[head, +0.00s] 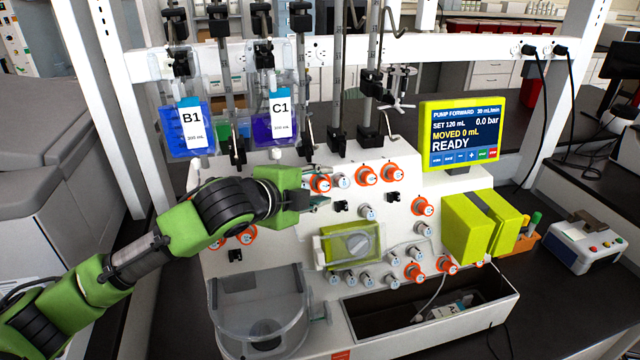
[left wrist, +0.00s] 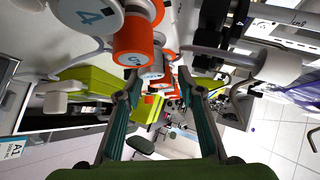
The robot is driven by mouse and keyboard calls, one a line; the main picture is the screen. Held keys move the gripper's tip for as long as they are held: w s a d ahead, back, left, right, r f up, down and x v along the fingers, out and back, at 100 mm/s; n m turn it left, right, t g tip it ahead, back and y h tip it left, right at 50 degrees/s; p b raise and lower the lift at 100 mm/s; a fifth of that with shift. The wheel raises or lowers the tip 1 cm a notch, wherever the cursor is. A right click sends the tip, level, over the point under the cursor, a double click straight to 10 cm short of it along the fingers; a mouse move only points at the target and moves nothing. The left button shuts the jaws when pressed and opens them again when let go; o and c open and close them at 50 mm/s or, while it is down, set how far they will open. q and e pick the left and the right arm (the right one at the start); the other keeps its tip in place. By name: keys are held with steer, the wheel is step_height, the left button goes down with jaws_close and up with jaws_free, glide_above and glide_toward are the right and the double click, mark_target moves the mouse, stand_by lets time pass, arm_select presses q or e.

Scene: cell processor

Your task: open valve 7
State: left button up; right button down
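The valves are orange and white knobs on the white front panel of the cell processor. In the head view their numbers are too small to read, so I cannot tell which is valve 7. My left gripper (head: 322,189) is at the upper row, close to an orange knob (head: 321,184). White knobs (head: 344,182) and orange knobs (head: 367,174) continue to its right. In the left wrist view, my left gripper (left wrist: 158,82) has its fingers apart with nothing held between them. A white knob marked 4 (left wrist: 92,14) and an orange knob that seems marked 5 (left wrist: 133,47) are close by. My right gripper is not in view.
Bags B1 (head: 187,128) and C1 (head: 275,118) hang above the panel. The screen (head: 461,135) reads READY. A yellow-green block (head: 470,228) juts out at the right. A clear cylindrical tub (head: 262,318) and an open tray (head: 375,321) lie below.

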arm_select(q)
jaws_close()
steer(key=shift+f+b, duration=0.3)
steer(key=shift+b, duration=0.15)
steer(key=shift+f+n+t+b, duration=0.2)
steer(key=shift+n+t+b, duration=0.55)
steer(key=shift+b, duration=0.25)
steer(key=shift+r+n+t+b, duration=0.25)
steer(key=shift+n+b, duration=0.1)
steer(key=shift+b, duration=0.1)
steer(key=shift+r, duration=0.1)
